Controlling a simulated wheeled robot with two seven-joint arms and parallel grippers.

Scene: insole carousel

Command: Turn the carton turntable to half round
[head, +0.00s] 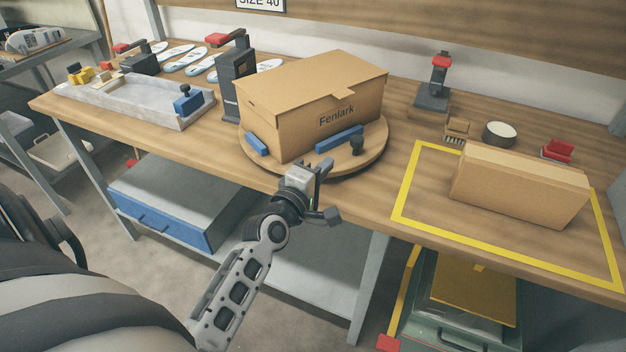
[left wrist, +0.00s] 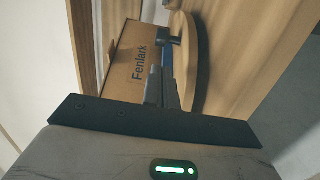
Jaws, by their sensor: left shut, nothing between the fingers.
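A closed brown carton marked "Fenlark" (head: 318,95) sits on a round wooden turntable (head: 374,160) in the head view, with its printed side toward me. Blue blocks (head: 339,138) stand against the carton on the turntable. A dark round knob (head: 357,146) stands near the front right rim. My left gripper (head: 321,172) is at the turntable's front edge, just short of the knob, shut and empty. In the left wrist view its fingers (left wrist: 162,88) point toward the carton (left wrist: 135,62) and turntable (left wrist: 188,65). Contact with the turntable cannot be told. My right gripper is not in view.
A second carton (head: 520,185) lies inside a yellow taped outline (head: 405,195) on the right. A grey tray (head: 130,98) and a dark press-like device (head: 236,80) stand left of the turntable. Several insoles (head: 185,60) lie at the back left.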

